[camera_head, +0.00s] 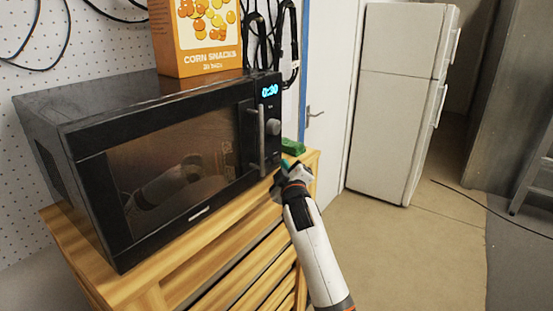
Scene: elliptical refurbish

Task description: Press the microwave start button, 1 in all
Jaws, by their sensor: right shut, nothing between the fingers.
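The black microwave (166,172) stands on a slatted wooden cabinet with its door shut. Its control panel at the right end has a lit display (269,90) reading 0:30 and a round knob (273,127) below it. The start button cannot be made out; the lower part of the panel is close behind my gripper. My right gripper (287,167) is shut and empty at the lower right corner of the microwave front, its tip near the bottom of the panel. I cannot tell whether it touches. My left gripper is not in view.
A corn snacks box (197,38) stands on top of the microwave. A green object (293,147) lies on the wooden cabinet (150,296) right of the microwave. The door handle (262,140) sticks out beside the panel. A white fridge (400,100) stands behind open floor.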

